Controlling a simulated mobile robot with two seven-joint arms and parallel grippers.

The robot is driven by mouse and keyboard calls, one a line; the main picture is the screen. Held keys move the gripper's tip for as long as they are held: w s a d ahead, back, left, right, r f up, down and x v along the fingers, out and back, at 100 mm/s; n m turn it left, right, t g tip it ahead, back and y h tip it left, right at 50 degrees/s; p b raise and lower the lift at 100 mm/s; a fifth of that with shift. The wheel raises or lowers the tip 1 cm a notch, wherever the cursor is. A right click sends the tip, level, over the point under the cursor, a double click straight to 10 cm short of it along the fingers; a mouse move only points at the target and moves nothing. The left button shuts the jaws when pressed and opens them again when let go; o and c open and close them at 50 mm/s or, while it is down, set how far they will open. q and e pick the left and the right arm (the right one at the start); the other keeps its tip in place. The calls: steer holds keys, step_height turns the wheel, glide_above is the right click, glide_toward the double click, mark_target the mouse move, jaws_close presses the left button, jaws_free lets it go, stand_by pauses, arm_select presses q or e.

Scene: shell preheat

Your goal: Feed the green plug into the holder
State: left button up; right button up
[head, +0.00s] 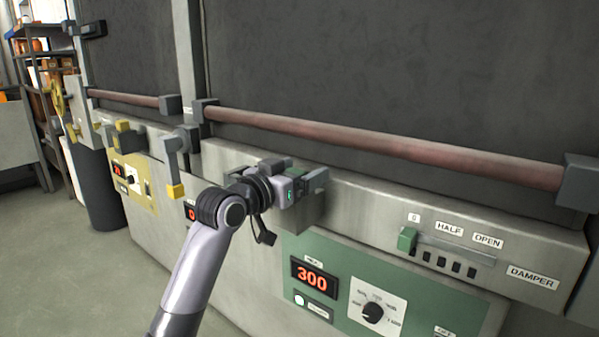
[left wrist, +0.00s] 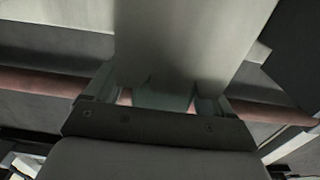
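My left gripper (head: 297,178) is at the grey holder block (head: 311,212) on the front ledge of the oven. Its two fingers stand apart, one on each side of a small dull green piece, apparently the green plug (head: 296,171). In the left wrist view a grey-green block (left wrist: 163,96) sits between the spread fingers, with narrow gaps showing beside it. Whether the plug is inside the holder or only against it cannot be told, as the gripper covers this spot. My right gripper is in neither view.
A reddish bar (head: 370,140) runs along the oven door above the ledge. A damper slider with a green knob (head: 407,239) is to the right. A green panel (head: 345,262) reading 300 is below. A grey lever with a yellow end (head: 175,190) hangs to the left.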

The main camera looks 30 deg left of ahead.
arm_select(q)
steer(key=s, duration=0.7)
steer(key=shift+a, duration=0.3)
stand_by(0.6)
